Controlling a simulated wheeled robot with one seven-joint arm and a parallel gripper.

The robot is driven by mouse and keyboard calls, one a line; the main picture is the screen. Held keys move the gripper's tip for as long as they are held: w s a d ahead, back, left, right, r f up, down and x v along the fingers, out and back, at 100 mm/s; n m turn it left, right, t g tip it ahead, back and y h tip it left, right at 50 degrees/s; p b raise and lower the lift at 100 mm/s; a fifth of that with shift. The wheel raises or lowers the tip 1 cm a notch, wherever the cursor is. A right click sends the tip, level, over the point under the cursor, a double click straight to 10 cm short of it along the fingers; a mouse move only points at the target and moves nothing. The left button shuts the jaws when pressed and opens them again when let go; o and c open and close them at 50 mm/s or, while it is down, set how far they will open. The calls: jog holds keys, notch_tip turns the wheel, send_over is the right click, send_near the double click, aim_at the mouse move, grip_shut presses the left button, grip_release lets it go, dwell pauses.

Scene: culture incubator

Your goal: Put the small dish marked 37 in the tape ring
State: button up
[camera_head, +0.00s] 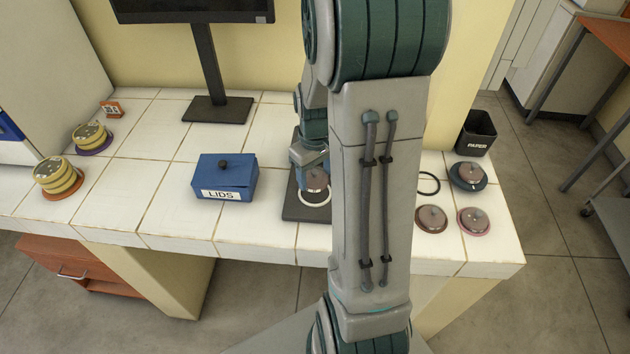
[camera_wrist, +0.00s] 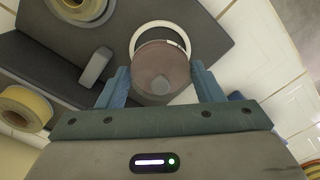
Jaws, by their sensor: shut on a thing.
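My gripper (camera_head: 312,160) is shut on a small round brownish dish (camera_head: 316,179) with a knob on top. In the wrist view the dish (camera_wrist: 162,72) sits between the two blue fingertips. A white ring (camera_head: 315,203) lies at the dark board (camera_head: 297,212), and the dish overlaps part of it in both views. In the wrist view the ring (camera_wrist: 160,24) shows beyond the dish's edge. I cannot tell whether the dish is above the ring or touching it. No number is readable on the dish. My arm hides part of the board in the head view.
A blue LIDS box (camera_head: 226,180) stands left of the board. To the right are a black ring (camera_head: 428,184), similar dishes (camera_head: 431,218) and a black PAPER bin (camera_head: 476,134). Yellow stacks (camera_head: 58,177) stand at far left. The wrist view shows tan rolls (camera_wrist: 25,107) and a grey block (camera_wrist: 96,68).

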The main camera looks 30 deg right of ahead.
aim_at(315, 178)
jog(key=shift+f, duration=2.05)
jog(key=shift+f, duration=0.2)
jog(key=o, duration=1)
jog(key=shift+r, duration=0.15)
notch_tip(315, 178, up, 12)
jog(key=shift+r, duration=0.1)
jog(key=s+a+r+t, duration=0.1)
jog(key=s+a+r, duration=0.1)
jog(key=s+a, duration=0.2)
jog(key=s+a+r+m+t, duration=0.1)
jog(key=s+a+r, duration=0.1)
jog(key=s+a, duration=0.2)
jog(key=s+a+r+m+t, duration=0.1)
jog(key=s+a+r, duration=0.1)
jog(key=s+a, duration=0.2)
jog(key=shift+s+r, duration=0.1)
jog(key=shift+s, duration=0.3)
